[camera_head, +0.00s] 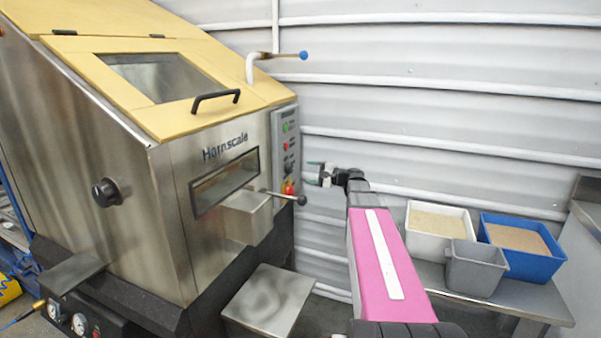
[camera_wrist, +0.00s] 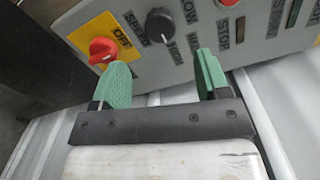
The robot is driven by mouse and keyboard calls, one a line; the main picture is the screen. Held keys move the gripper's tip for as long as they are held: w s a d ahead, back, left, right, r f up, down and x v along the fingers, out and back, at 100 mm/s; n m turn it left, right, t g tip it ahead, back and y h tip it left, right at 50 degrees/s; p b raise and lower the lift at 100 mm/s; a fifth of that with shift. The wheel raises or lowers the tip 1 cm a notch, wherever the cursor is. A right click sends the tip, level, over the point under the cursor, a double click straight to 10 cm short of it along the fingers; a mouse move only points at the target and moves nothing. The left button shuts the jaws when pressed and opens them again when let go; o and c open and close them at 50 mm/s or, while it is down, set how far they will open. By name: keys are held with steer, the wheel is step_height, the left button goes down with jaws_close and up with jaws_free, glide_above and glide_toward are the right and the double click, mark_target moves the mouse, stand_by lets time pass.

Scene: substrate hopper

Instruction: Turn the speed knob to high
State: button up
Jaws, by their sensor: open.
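The speed knob (camera_wrist: 160,25) is a round black knob on a grey control panel, between the printed words SPEED, LOW and HIGH in the wrist view.
A red rotary switch (camera_wrist: 102,50) on a yellow OFF plate sits close by the left finger in the wrist view. A red button (camera_wrist: 229,2) is at the top. Bins (camera_head: 474,270) stand on a right-hand bench.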

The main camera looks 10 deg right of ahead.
steer(key=shift+v, duration=1.2)
steer(key=s+a+f+n+g+h, duration=0.25)
steer(key=s+a+f, duration=0.25)
steer(key=f, duration=0.4)
steer(key=s+a+f+n+g+h, duration=0.1)
steer(key=s+a+f+g+h, duration=0.3)
steer(key=f, duration=0.4)
steer(key=s+f+n+g+h, duration=0.1)
steer(key=s+f+n+h, duration=0.1)
steer(key=s+f, duration=0.2)
steer(key=s+f+n+g+h, duration=0.1)
steer(key=s+f+h, duration=0.2)
steer(key=s, duration=0.3)
steer(key=s+f+n+g+h, duration=0.1)
steer(key=s+f+n+h, duration=0.1)
steer(key=s, duration=0.4)
step_height(320, 180, down, 3)
steer(key=shift+s+r+n+h, duration=0.1)
steer(key=shift+r+n+h, duration=0.1)
steer(key=shift+n+h, duration=0.25)
steer(key=shift+s+d+f+g+h, duration=0.1)
steer(key=shift+s+d+g+h, duration=0.1)
steer(key=shift+g+h, duration=0.1)
steer(key=shift+o, duration=0.2)
